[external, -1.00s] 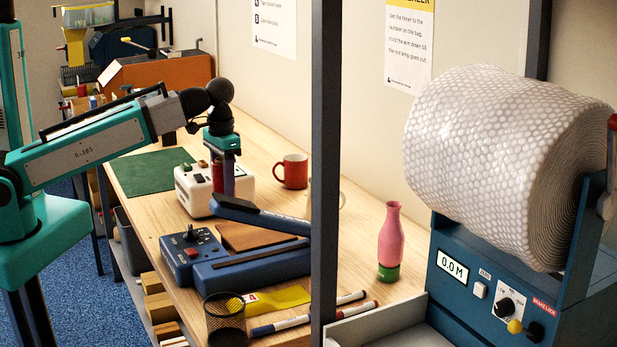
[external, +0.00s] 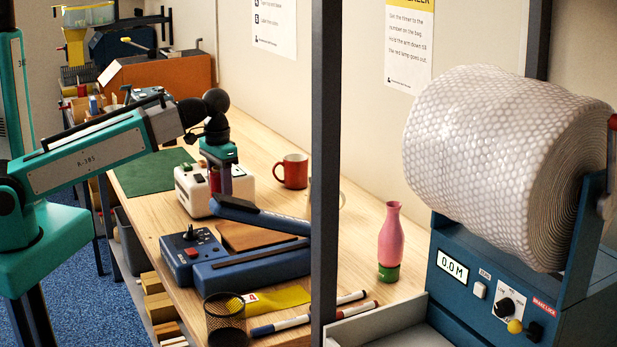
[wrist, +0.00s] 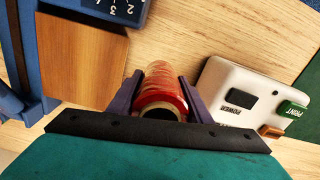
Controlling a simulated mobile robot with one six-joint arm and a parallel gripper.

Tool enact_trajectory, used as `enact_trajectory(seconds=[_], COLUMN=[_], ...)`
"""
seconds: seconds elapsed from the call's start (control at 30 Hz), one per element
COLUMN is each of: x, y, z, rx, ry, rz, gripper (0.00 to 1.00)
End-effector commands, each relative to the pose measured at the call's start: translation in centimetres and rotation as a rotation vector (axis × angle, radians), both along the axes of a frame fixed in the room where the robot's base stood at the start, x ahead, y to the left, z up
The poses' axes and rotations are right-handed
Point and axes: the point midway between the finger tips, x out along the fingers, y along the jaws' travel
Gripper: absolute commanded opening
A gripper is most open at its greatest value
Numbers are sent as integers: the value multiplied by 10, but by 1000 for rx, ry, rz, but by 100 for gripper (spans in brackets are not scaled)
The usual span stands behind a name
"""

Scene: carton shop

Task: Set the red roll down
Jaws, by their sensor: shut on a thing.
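My gripper (wrist: 160,105) is shut on the red roll (wrist: 162,88), which sits between the two purple fingers in the wrist view. The roll shows its dark round end toward the camera. In the external view my gripper (external: 220,182) points down over the wooden bench, in front of the white device, and the fingers hide most of the roll. I cannot tell whether the roll touches the bench top.
The white device (wrist: 240,95) with buttons is close on the right in the wrist view. A wooden block (wrist: 85,60) and the blue sealer (external: 255,270) are on the other side. A red mug (external: 292,172) and green mat (external: 150,171) stand nearby.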

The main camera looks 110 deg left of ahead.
Motion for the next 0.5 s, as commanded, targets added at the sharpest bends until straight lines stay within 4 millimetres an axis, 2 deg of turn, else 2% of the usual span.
enact_trajectory(seconds=[0.23, 0.5], x=[-1, 0], y=[-1, 0], z=[-24, -30], rx=[0, 1], ry=[0, -1], rz=[0, 0], gripper=[11, 11])
